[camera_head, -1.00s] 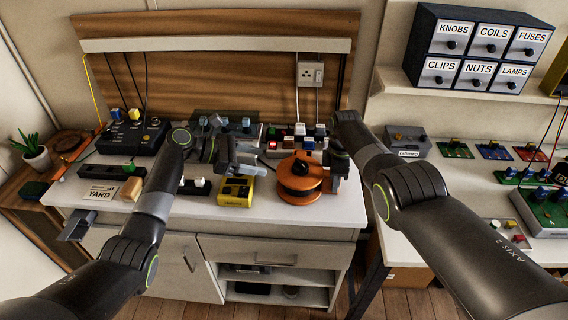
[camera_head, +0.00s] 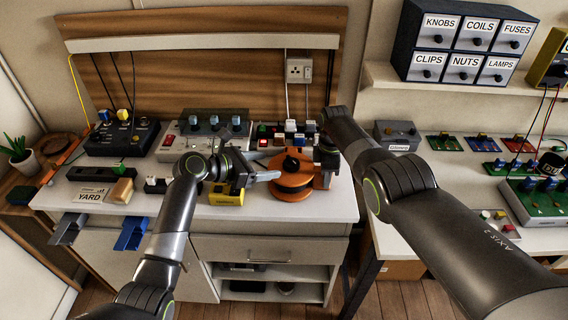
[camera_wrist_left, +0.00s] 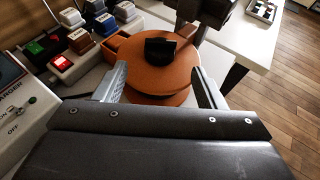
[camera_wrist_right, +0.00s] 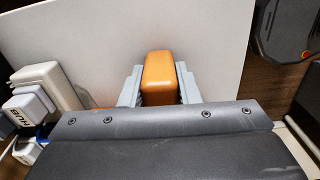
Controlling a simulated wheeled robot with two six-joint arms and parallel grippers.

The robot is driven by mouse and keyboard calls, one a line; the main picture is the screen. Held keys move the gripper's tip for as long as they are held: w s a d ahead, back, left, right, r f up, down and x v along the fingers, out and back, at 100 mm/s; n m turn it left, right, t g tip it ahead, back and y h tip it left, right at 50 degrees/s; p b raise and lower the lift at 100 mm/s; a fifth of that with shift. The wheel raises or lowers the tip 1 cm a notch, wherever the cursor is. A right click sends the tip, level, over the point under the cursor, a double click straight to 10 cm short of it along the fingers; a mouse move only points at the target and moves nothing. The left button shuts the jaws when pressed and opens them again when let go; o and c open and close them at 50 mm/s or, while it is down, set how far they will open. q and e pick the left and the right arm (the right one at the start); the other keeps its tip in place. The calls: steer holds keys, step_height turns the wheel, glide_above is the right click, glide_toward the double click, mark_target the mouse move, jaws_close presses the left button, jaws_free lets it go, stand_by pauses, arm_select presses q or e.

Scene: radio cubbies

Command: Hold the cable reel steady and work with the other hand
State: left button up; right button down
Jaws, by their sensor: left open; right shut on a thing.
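The orange cable reel (camera_head: 292,187), with a black knob (camera_head: 291,164) on top, stands on the white bench near its right end. My right gripper (camera_head: 322,172) is at the reel's right side. In the right wrist view its fingers are shut on an orange block (camera_wrist_right: 158,74), seemingly the reel's grip. My left gripper (camera_head: 262,172) is open at the reel's left side. In the left wrist view the reel (camera_wrist_left: 160,62) and its knob (camera_wrist_left: 160,48) lie ahead, between the spread fingers (camera_wrist_left: 160,88). I cannot tell whether the fingers touch the reel.
A yellow box (camera_head: 227,194) stands left of the reel. Behind it are a grey charger unit (camera_head: 172,144) and several coloured blocks (camera_head: 290,132). A black device (camera_head: 120,138) is at the back left. Blue (camera_head: 133,232) and grey (camera_head: 67,228) trays hang at the front edge.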

mark_target(288, 162)
arm_select(q)
steer(key=x, duration=0.7)
steer(key=shift+r, duration=0.1)
steer(key=c, duration=1)
steer(key=shift+o, duration=0.2)
steer(key=shift+w+a+m+g+h, duration=0.2)
steer(key=shift+m+g+h, duration=0.3)
steer(key=shift+m+g, duration=0.65)
steer(key=shift+w+a+m+g+h, duration=0.15)
steer(key=shift+m+g+h, duration=0.35)
steer(key=shift+m+g, duration=0.6)
steer(key=shift+d+g, duration=0.1)
steer(key=shift+g, duration=0.25)
steer(key=o, duration=1)
steer(key=shift+c, duration=0.2)
